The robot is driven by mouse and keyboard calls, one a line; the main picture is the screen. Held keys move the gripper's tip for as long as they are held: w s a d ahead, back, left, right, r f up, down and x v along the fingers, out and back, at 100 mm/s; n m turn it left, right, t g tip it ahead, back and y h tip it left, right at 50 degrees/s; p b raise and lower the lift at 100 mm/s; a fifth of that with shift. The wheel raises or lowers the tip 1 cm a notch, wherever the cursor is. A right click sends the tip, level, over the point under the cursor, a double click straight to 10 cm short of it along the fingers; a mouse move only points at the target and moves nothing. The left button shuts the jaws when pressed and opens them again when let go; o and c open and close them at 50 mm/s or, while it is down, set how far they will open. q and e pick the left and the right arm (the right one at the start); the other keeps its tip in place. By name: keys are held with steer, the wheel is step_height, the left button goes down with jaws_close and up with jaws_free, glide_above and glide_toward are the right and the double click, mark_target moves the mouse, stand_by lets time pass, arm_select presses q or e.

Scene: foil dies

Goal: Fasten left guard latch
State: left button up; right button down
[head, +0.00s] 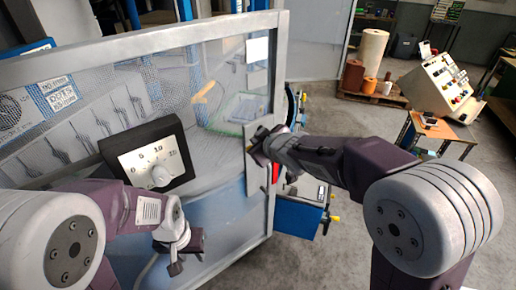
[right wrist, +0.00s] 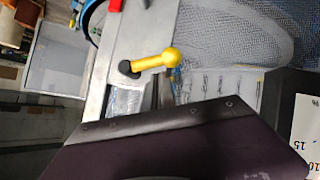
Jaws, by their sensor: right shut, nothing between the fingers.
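The guard is a grey-framed clear panel (head: 200,37) standing in front of the machine in the head view. In the right wrist view a yellow lever (right wrist: 155,62) with a round knob sits on the grey frame, its knob end toward the mesh; it looks like the latch handle. My right gripper (head: 258,146) is shut and empty at the frame's right upright in the head view, covering part of it. Contact with the lever cannot be told. My left gripper (head: 178,262) hangs low before the panel, apart from the frame's right side; its finger opening is unclear.
A black dial box (head: 148,158) stands at the panel's left. A blue box (head: 299,217) with yellow-tipped parts lies beyond the right upright.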

steer(key=shift+d+f, duration=0.15)
steer(key=shift+f, duration=0.25)
steer(key=shift+w, duration=0.1)
step_height(320, 180, down, 7)
steer(key=w+d+n+t+h+b, duration=0.1)
steer(key=n+t+b, duration=0.6)
steer(key=b, duration=3.4)
steer(key=shift+w+d+r+n+t+h, duration=0.25)
steer(key=shift+d+n+h, duration=0.35)
steer(key=shift+n+h, duration=0.6)
steer(key=shift+f, duration=0.1)
